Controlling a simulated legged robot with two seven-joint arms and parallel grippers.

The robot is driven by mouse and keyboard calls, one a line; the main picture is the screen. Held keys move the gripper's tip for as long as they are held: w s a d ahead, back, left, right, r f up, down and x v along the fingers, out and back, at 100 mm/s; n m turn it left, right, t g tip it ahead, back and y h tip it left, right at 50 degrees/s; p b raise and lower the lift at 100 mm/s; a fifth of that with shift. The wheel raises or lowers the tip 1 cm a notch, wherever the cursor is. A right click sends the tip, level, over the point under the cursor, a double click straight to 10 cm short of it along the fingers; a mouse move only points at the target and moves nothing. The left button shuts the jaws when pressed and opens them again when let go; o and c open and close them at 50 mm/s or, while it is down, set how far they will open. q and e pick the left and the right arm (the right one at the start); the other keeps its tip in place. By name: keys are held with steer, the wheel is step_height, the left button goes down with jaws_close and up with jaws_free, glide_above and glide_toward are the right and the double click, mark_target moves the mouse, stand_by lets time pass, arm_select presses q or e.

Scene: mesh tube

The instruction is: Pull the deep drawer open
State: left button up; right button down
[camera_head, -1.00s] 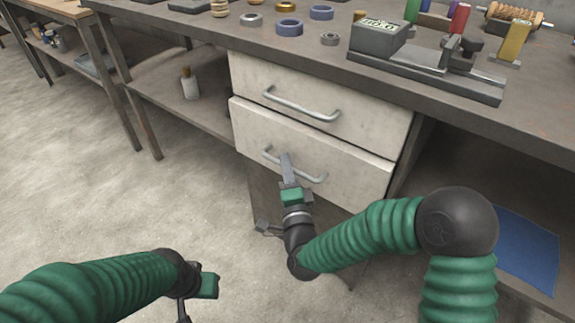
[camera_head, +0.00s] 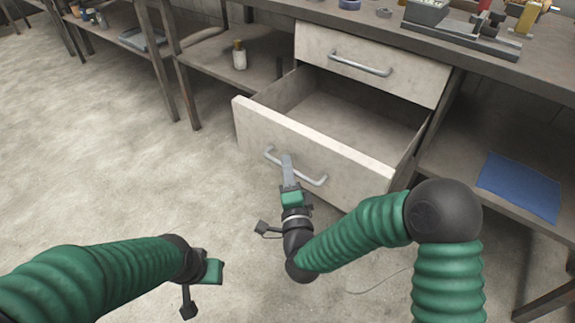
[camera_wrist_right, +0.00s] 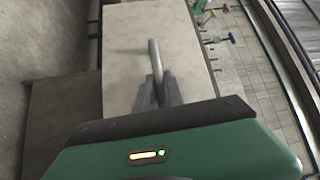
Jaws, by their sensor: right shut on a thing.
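The deep drawer (camera_head: 345,158) is the lower drawer under the bench. It stands pulled well out, and its empty inside shows. Its front carries a metal bar handle (camera_head: 312,179). My right gripper (camera_head: 287,161) is shut on this handle near its left part. In the right wrist view the two fingers (camera_wrist_right: 158,95) close around the handle bar (camera_wrist_right: 155,62), with the pale drawer front (camera_wrist_right: 190,60) behind. My left gripper (camera_head: 205,277) is at the lower left, away from the drawer; its fingers do not show clearly.
The shallow upper drawer (camera_head: 375,62) is closed above. The bench top (camera_head: 400,32) carries a grey device (camera_head: 460,30). A bottle (camera_head: 239,56) stands on the left lower shelf, and a blue sheet (camera_head: 520,185) lies on the right one.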

arm_select(q)
steer(key=shift+s+a, duration=0.2)
steer(key=shift+s, duration=0.15)
arm_select(e)
steer(key=shift+s+a+f, duration=0.25)
steer(key=shift+s, duration=0.1)
steer(key=c, duration=1.7)
jaws_free()
steer(key=shift+w, duration=0.1)
arm_select(q)
steer(key=shift+w, duration=0.1)
arm_select(e)
steer(key=shift+r, duration=0.1)
